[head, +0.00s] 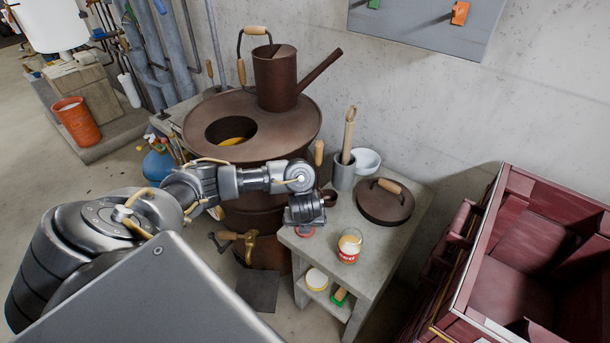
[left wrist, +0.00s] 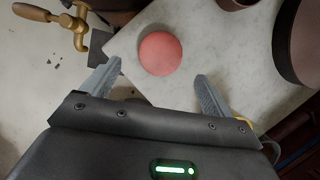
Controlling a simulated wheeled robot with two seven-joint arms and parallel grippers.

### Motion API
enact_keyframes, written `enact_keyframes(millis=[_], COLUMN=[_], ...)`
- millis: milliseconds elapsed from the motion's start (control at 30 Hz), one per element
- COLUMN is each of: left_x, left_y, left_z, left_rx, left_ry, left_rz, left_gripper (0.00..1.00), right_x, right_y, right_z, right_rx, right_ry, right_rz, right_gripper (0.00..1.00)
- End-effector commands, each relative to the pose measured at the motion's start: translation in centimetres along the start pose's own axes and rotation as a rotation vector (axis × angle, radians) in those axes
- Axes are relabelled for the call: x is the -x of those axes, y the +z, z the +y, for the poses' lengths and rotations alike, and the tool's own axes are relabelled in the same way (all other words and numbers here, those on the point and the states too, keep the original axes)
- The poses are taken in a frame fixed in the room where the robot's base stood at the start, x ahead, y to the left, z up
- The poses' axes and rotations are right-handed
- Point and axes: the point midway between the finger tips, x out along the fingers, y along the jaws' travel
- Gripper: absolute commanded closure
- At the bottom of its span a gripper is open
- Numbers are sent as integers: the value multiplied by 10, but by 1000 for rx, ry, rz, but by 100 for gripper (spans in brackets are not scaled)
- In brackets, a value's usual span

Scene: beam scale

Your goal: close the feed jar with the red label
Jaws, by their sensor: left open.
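The feed jar with the red label (head: 349,250) stands upright on the small stone table (head: 385,238). Its top shows pale yellow contents and no lid on it. A round red lid (head: 305,233) lies flat near the table's left front edge, partly hidden by my left gripper (head: 305,226). In the left wrist view the red lid (left wrist: 160,53) lies beyond and between the spread fingertips of my left gripper (left wrist: 160,76). The gripper is open and empty, above the table and apart from the lid. My right gripper is not in view.
A brown round lid with a wooden handle (head: 385,202), a grey pot with a wooden tool (head: 344,175) and a white bowl (head: 366,161) stand behind the jar. A rusty barrel (head: 300,125) with a brass tap (head: 249,247) is at left. Red crates (head: 520,245) stand at right.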

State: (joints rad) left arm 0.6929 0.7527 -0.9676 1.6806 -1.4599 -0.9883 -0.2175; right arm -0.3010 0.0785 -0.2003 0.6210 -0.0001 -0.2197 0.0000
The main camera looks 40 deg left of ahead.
Motion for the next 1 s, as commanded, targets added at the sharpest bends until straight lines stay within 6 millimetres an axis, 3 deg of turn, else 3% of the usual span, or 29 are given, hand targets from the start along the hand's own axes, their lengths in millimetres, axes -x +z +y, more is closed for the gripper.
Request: enact_keyframes(millis=[167, 400, 833, 1000], left_x=[-21, -48, -52, -52], left_y=[-1, 4, 5, 5], left_z=[0, 0, -1, -1], left_rx=[3, 2, 0, 0], left_ry=[1, 2, 0, 0], left_rz=[2, 2, 0, 0], left_gripper=[13, 13, 13, 34], right_x=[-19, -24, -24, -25], right_y=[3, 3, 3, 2], right_z=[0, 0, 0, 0], right_rx=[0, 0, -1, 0], right_ry=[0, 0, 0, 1], right_rz=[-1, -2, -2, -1], right_gripper=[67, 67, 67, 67])
